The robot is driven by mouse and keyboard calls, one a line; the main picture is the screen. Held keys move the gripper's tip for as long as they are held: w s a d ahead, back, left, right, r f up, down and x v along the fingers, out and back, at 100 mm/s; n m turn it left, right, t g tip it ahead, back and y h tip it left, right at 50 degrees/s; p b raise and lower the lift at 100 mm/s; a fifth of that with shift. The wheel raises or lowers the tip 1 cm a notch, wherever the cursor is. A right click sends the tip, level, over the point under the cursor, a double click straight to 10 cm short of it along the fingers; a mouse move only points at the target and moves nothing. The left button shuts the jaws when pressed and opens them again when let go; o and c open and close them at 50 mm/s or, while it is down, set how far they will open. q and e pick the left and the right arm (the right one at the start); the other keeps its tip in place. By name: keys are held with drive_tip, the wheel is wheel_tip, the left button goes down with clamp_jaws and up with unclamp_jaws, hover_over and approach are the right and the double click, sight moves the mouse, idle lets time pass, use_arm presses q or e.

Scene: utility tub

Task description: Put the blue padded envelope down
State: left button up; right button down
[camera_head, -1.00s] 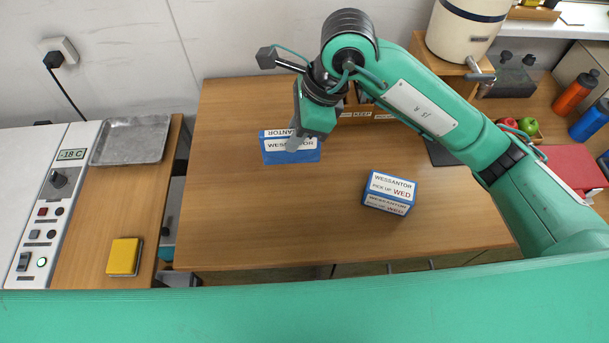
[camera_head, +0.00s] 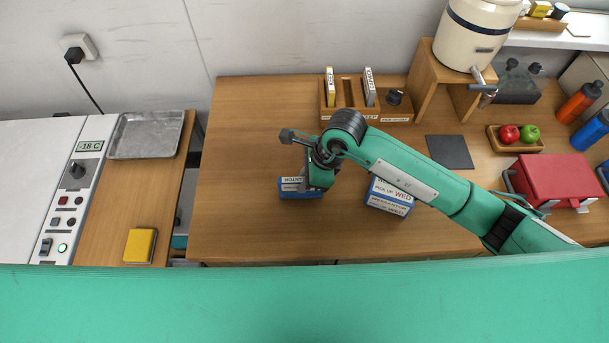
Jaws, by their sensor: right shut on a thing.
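The blue padded envelope (camera_head: 289,195) with a white printed label is at the left-middle of the wooden table (camera_head: 240,150). My right gripper (camera_head: 310,186) comes down on it from above and is shut on it, hiding its right part. I cannot tell whether the envelope touches the table top or hangs just above it. My left gripper is not in view.
A blue labelled parcel (camera_head: 390,205) lies right of the envelope, partly under my forearm in the view. Behind stand a wooden sorter (camera_head: 395,116), a dark mat (camera_head: 449,152) and a drink dispenser (camera_head: 471,35). The table's left and front-left are clear.

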drive_tip(key=shift+f, duration=0.1)
drive_tip(key=shift+f+b, duration=0.15)
drive_tip(key=shift+b, duration=0.15)
drive_tip(key=c, duration=1.4)
unclamp_jaws()
drive_tip(key=shift+o, duration=0.2)
drive_tip(key=shift+r+p, duration=0.3)
drive_tip(key=shift+w+d+r, duration=0.1)
drive_tip(key=shift+d+r, duration=0.05)
drive_tip(key=shift+r, duration=0.05)
drive_tip(key=b+v, duration=0.3)
drive_tip(key=v, duration=0.8)
drive_tip(key=shift+r+b, duration=0.2)
drive_tip(key=shift+b, duration=0.1)
drive_tip(key=shift+d, duration=0.1)
